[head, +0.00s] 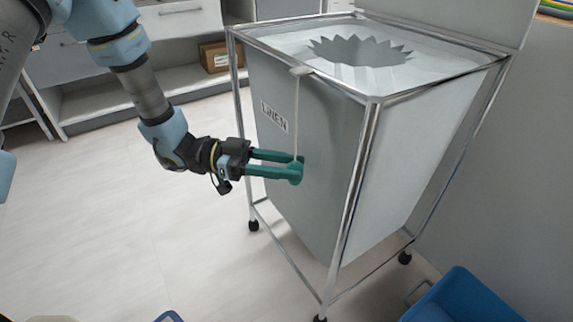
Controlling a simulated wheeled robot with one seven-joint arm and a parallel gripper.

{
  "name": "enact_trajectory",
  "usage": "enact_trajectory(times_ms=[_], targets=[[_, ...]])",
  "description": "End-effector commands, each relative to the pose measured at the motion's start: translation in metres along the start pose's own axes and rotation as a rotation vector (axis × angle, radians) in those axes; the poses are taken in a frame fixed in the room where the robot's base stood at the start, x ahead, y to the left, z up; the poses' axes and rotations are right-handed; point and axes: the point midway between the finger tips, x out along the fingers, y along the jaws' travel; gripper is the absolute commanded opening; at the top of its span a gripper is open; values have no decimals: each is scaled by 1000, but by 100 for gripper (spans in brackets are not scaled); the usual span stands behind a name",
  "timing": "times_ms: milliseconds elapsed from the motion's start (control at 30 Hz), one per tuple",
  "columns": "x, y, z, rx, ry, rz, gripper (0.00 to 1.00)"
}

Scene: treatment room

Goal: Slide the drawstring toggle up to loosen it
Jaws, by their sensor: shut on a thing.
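The drawstring (296,115) is a thin pale cord hanging from the top front edge of a grey linen hamper bag (321,130). The bag carries a "LINEN" label (274,116). Its gathered, jagged mouth (360,51) shows at the top. My gripper (296,169), with green fingers, is at the lower end of the cord, in front of the bag. It is shut on the toggle there. The toggle is mostly hidden by the fingertips, so its shape cannot be told.
A chrome frame (362,165) on black casters surrounds the bag; its front post stands right of my gripper. A blue bin (465,298) is at the lower right. Shelves with a cardboard box (214,57) are behind. The floor (150,235) at left is largely clear.

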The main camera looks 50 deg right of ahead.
Motion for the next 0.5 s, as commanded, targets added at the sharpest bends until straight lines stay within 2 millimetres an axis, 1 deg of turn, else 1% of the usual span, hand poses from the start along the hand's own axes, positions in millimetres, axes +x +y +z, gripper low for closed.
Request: enact_trajectory(times_ms=[167,500], targets=[[-1,0,-15,0,0,-1,0],[-1,0,-70,0,-1,-2,0]])
